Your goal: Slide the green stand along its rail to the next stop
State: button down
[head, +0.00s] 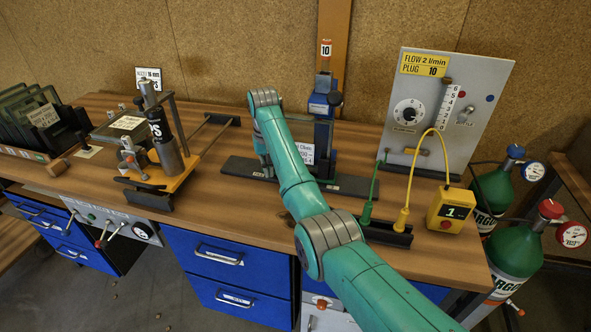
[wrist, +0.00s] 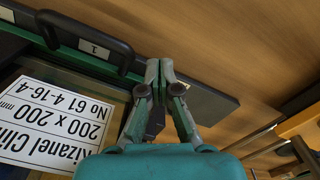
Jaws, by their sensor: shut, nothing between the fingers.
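In the wrist view my gripper (wrist: 160,72) is shut and empty, its fingertips in front of or against a long dark rail (wrist: 205,98); I cannot tell if they touch. Green parts of the stand (wrist: 78,60) run along the rail to the left of the fingertips. A large white glass label (wrist: 55,115), upside down, is at the left. In the head view the dark rail (head: 350,185) lies on the bench, with part of the white label (head: 306,153) beside my arm.
A black handle (wrist: 105,38) marked 1 is left of my fingertips. A grey flow panel (head: 445,110) and yellow box (head: 449,209) are right, with hoses. An orange-based fixture (head: 160,178) is left.

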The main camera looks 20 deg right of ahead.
jog(key=shift+f, duration=1.55)
jog(key=shift+s+d, duration=0.1)
jog(key=shift+d, duration=0.05)
